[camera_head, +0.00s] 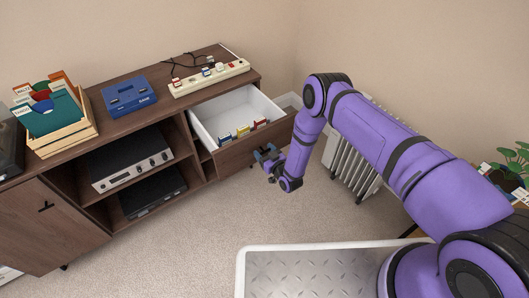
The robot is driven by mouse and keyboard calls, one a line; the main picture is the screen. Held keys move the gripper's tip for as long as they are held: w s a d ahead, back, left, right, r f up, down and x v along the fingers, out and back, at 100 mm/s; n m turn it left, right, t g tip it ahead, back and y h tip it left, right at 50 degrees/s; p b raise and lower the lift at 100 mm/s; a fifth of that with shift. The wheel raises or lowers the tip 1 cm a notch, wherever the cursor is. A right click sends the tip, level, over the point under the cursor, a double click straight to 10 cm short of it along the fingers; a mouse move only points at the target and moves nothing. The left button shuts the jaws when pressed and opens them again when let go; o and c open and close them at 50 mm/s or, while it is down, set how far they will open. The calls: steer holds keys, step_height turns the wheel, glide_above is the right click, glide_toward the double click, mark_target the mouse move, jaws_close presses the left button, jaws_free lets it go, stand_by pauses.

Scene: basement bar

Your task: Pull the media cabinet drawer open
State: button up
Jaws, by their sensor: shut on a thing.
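The wooden media cabinet (133,127) stands along the back wall. Its drawer (238,152) at the right end is pulled out, and its white inside (226,109) shows with several small colored items (241,131) in it. My gripper (265,156) is at the drawer's front face, shut on its handle. The handle itself is hidden by the fingers.
A crate of records (68,137), a blue box (129,95) and a power strip (209,77) sit on the cabinet top. A radiator (350,165) stands right of the drawer, behind my arm. Carpet (190,225) in front of the cabinet is clear.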

steer(key=o, duration=1.3)
steer(key=v, duration=1)
steer(key=shift+s+d, duration=0.25)
steer(key=shift+s, duration=0.1)
